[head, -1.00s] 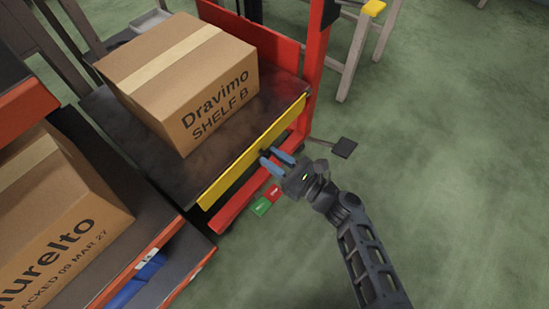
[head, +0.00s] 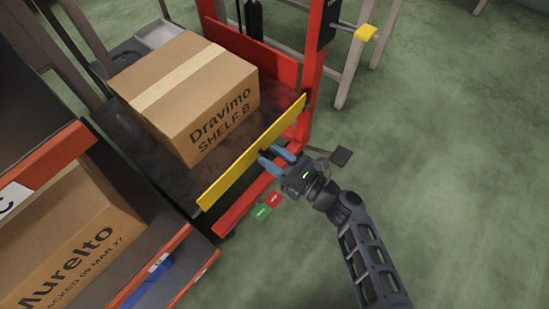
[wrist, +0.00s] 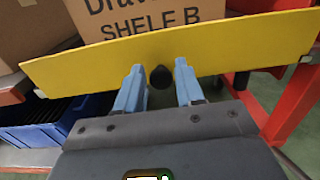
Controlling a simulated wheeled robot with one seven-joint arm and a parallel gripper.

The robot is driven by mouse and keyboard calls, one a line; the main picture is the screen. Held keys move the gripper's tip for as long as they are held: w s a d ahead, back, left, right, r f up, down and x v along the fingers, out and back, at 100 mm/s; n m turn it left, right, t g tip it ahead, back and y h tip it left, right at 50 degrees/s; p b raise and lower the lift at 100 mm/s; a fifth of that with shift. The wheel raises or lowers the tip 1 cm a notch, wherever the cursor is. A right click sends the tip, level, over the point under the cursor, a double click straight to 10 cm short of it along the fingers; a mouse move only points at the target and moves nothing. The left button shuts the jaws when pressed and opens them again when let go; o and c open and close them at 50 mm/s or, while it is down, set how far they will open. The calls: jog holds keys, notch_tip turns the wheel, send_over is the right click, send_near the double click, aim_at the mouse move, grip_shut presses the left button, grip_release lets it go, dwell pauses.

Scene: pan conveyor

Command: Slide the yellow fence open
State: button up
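The yellow fence (head: 225,176) is a flat bar along the front edge of the dark platform (head: 170,172), in front of a cardboard box (head: 183,98) marked "Dravimo SHELF B". It also spans the wrist view (wrist: 80,67). A black knob (wrist: 161,77) sticks out from the fence. My gripper (head: 273,160) is at the fence's outer side. In the wrist view its two blue fingers (wrist: 159,88) stand apart on either side of the knob, with a visible gap on each side. The inner side of the fence is partly hidden.
A red post (head: 312,75) stands at the fence's right end, and a red beam (head: 243,203) runs below it. Green (head: 262,211) and red (head: 273,198) buttons are beneath. Floor at right is clear.

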jog(key=shift+o, duration=1.3)
jog(key=shift+f, duration=0.15)
jog(key=shift+s, duration=0.1)
jog(key=p+v, duration=0.1)
jog(key=v, duration=0.6)
jog(key=shift+s+d+p, duration=0.2)
jog(key=shift+d+p, duration=0.1)
